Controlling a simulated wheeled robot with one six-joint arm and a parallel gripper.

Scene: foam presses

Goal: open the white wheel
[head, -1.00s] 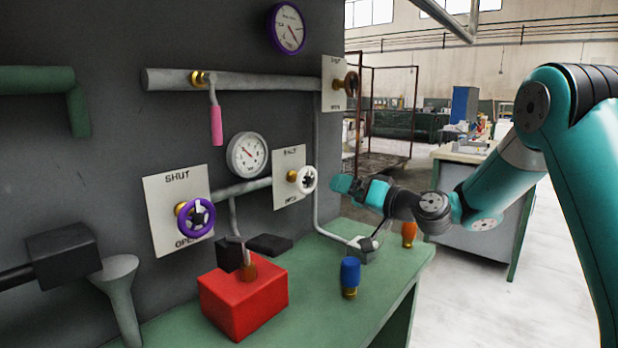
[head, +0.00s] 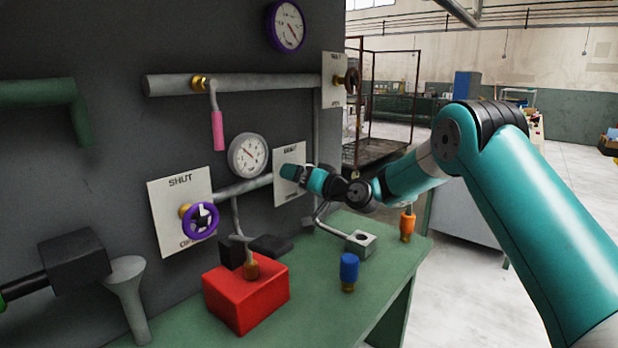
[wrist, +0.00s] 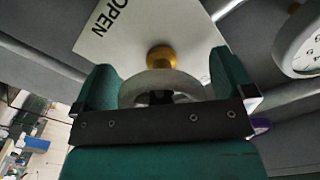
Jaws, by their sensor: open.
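The white wheel (wrist: 150,83) shows in the wrist view on a brass stem (wrist: 160,57), in front of a white plate (wrist: 115,30) marked OPEN. The wheel's rim lies between my two teal fingers, and its lower part is hidden by my gripper's dark palm bar. My gripper (head: 290,172) is open around the wheel; I cannot tell whether the fingers touch the rim. In the head view my gripper covers the wheel, and only its plate (head: 290,153) shows behind.
A purple wheel (head: 200,220) is on the same pipe to the left. A gauge (head: 248,155) sits just above. A brown wheel (head: 352,82) is at upper right. Below, on the green table (head: 310,290), stand a red box (head: 245,293), a blue-topped fitting (head: 348,270) and an orange-topped one (head: 407,226).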

